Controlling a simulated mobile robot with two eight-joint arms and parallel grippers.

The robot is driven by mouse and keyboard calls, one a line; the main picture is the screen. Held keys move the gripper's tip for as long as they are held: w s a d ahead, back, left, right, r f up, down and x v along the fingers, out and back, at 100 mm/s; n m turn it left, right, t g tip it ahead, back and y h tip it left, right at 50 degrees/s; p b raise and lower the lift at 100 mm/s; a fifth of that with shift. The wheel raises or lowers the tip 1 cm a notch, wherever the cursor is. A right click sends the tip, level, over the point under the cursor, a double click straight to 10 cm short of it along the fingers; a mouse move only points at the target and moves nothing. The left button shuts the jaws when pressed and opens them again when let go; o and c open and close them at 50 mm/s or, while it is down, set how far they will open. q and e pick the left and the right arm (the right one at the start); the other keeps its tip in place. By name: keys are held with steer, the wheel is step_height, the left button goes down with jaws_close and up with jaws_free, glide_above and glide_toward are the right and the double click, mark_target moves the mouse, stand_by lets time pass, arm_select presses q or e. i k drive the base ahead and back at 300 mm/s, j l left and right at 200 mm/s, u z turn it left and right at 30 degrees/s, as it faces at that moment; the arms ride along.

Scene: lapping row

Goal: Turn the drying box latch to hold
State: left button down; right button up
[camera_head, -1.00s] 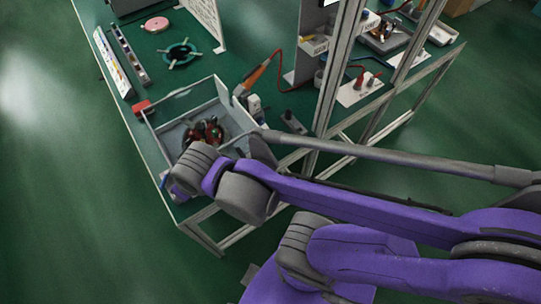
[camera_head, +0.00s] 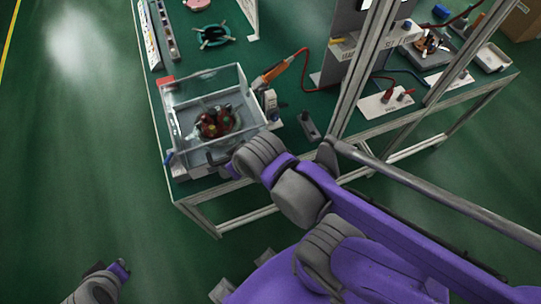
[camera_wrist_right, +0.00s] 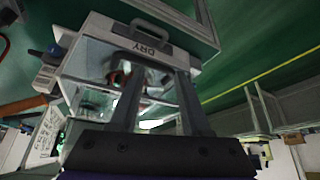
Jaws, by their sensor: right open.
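The drying box (camera_head: 247,88) is a clear-walled box with dark red pieces inside, at the table's near corner. In the right wrist view its pale front (camera_wrist_right: 98,28) bears a "DRY" label (camera_wrist_right: 145,42) and a dark handle (camera_wrist_right: 165,30). A small blue part (camera_head: 168,157) sits at the box's near left corner; I cannot tell whether it is the latch. My right gripper (camera_head: 213,160) is at the box's near side; in its wrist view the open fingers (camera_wrist_right: 154,75) straddle the box front, contact unclear. My left gripper (camera_head: 95,268) is low at the left, over the floor, away from the box.
A red-and-orange tool (camera_head: 273,72) with a cord lies behind the box, and a dark switch block (camera_head: 308,124) to its right. Metal frame posts (camera_head: 362,70) stand right of the box. A teal ring (camera_head: 213,36) lies farther back. The floor left of the table is clear.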

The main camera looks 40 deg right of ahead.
mark_target(167, 161)
steer(key=l+z, duration=0.1)
steer(key=i+j, duration=0.15)
steer(key=j, duration=0.15)
steer(key=i+j+z, duration=0.1)
steer(key=j, duration=0.2)
steer(key=i+j, duration=0.15)
steer(key=j, duration=0.15)
steer(key=i+j+z, duration=0.1)
steer(key=j, duration=0.2)
steer(key=i, duration=0.05)
